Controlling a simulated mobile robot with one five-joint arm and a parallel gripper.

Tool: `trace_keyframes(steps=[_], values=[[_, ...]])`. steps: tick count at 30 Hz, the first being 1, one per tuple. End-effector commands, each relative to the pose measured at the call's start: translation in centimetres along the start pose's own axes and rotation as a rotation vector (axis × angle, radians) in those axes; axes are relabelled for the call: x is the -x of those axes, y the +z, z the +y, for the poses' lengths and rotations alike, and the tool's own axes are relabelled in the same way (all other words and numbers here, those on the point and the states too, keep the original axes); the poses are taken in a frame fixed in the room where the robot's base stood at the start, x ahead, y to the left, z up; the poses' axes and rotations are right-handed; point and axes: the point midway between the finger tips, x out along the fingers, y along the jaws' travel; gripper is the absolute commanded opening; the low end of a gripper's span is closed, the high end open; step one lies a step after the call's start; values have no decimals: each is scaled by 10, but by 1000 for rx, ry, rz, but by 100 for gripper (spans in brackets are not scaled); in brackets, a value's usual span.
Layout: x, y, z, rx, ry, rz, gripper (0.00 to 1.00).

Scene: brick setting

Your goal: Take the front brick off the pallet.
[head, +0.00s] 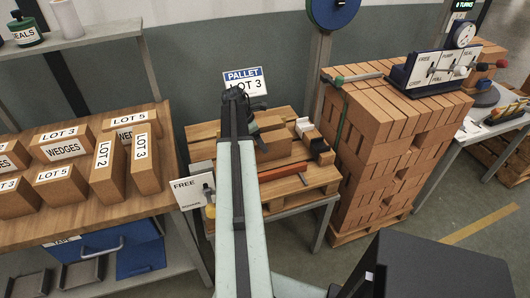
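A wooden pallet (322,178) stands on a low grey table in the middle of the head view, under a sign (245,82) reading "PALLET LOT 3". A brown brick (283,150) lies on the pallet, its left part hidden behind my arm. My arm reaches forward over the pallet. My gripper (260,147) points down at the brick's upper side, mostly hidden by my own wrist. I cannot tell whether its fingers are open or shut, or whether they touch the brick.
A red bar (283,173) lies in front of the brick. Small blocks (312,136) stand at the pallet's right. A tall brick stack (375,150) with a lever panel (440,70) stands close right. A shelf with labelled boxes (62,185) is at left. A "FREE" card (190,192) is near my arm.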

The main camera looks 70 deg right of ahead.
Motion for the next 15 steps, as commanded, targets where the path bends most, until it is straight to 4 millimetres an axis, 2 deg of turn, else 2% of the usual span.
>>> trace_keyframes(steps=[4,9,12,15], values=[[-16,-1,2,-1,0,0,84],[-48,-1,4,-1,0,0,84],[-54,1,3,-1,0,0,84],[-51,3,3,-1,0,0,84]])
